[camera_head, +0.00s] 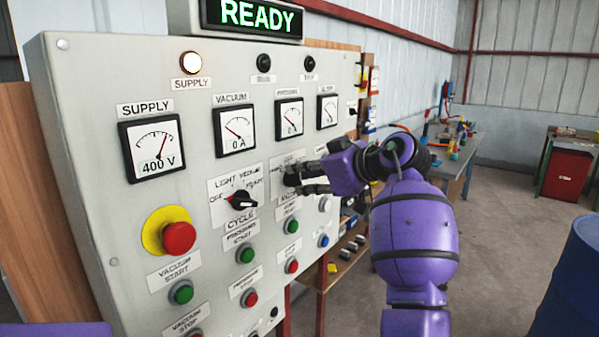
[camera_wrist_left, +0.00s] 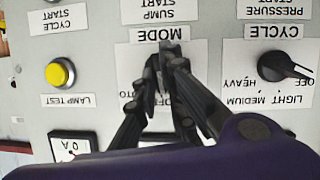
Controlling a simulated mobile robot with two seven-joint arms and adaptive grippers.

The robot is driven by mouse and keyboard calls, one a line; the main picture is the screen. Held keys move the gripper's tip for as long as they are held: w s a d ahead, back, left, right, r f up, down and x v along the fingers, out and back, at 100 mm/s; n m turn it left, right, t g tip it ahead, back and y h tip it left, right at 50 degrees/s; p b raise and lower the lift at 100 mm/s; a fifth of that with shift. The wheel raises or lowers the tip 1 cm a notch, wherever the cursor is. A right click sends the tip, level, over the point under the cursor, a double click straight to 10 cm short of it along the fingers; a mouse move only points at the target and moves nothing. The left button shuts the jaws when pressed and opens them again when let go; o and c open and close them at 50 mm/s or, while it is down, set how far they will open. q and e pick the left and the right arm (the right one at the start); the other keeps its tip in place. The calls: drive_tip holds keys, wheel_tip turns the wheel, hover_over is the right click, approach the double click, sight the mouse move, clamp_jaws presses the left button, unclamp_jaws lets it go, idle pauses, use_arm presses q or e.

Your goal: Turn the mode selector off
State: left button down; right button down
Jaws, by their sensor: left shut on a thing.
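The mode selector's white plate (camera_head: 287,160) is on the grey control panel, right of the cycle selector. In the left wrist view, which is upside down, the "MODE" plate (camera_wrist_left: 133,58) shows, with "OFF" and part of another label by the fingers. My left gripper (camera_head: 292,185) is at this plate, its dark fingers shut on the mode selector. In the left wrist view the fingers (camera_wrist_left: 162,62) cover the knob, so its exact angle is hidden. My right gripper is not in view.
The black cycle selector (camera_head: 240,198) is close on the left. Push buttons, including a green one (camera_head: 246,253), sit below, and a red emergency button (camera_head: 179,238) is at the left. Gauges (camera_head: 289,117) are above. A lit "READY" display (camera_head: 255,16) tops the panel. A blue barrel (camera_head: 570,290) stands right.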

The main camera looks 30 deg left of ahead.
use_arm(q)
drive_tip(key=shift+m+g, duration=0.3)
drive_tip(key=shift+m, duration=0.3)
drive_tip(key=shift+w+f, duration=0.1)
drive_tip(key=c, duration=1.8)
unclamp_jaws()
drive_tip(key=shift+c, duration=0.2)
drive_tip(key=w+v, duration=0.1)
drive_tip(key=v, duration=1.1)
drive_tip(key=shift+s+p, duration=0.3)
drive_tip(key=shift+s, duration=0.15)
